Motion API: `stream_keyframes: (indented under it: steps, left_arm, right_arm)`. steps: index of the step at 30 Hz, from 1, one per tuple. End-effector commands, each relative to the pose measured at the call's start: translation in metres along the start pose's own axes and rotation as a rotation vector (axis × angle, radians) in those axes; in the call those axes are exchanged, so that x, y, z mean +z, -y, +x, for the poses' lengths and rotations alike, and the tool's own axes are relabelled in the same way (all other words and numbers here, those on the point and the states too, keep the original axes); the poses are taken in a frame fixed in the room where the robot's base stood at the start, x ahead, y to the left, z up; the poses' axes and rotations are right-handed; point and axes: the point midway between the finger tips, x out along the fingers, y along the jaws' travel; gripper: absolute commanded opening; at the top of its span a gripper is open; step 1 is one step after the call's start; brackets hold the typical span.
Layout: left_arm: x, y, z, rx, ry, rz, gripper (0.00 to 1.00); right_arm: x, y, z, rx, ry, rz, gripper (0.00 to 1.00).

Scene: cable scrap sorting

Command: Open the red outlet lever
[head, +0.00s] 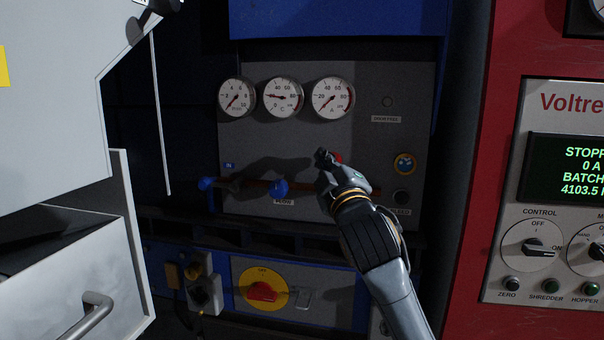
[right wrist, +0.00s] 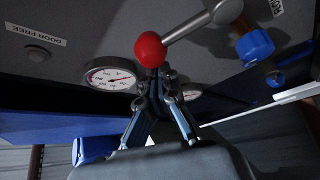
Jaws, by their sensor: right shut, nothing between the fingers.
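The red outlet lever has a red ball knob (right wrist: 150,49) on a grey metal arm (right wrist: 196,25) in the right wrist view. My left gripper is not in view.
Blue valve handles (head: 278,187) sit on the pipe to the left of the lever, with gauges (head: 331,97) above. A yellow-red rotary switch (head: 263,290) is below. A red cabinet (head: 480,150) stands at right, and a white metal drawer (head: 75,270) juts out at left.

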Motion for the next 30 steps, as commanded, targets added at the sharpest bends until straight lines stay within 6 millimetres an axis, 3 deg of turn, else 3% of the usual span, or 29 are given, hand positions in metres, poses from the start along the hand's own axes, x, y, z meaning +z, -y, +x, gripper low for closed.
stream_keyframes:
  steps: [1,9,14,30]
  left_arm:
    - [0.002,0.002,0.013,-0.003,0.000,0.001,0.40]
    - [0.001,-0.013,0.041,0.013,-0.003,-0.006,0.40]
    - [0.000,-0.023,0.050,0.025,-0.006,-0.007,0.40]
    - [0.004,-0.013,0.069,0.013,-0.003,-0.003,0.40]
  right_arm:
    - [0.008,0.005,-0.004,0.023,0.002,0.043,0.00]
    - [0.025,-0.001,-0.013,0.151,0.005,0.267,0.00]
    - [0.036,-0.005,-0.019,0.203,0.005,0.344,0.00]
    - [0.067,0.005,-0.038,0.267,0.005,0.459,0.00]
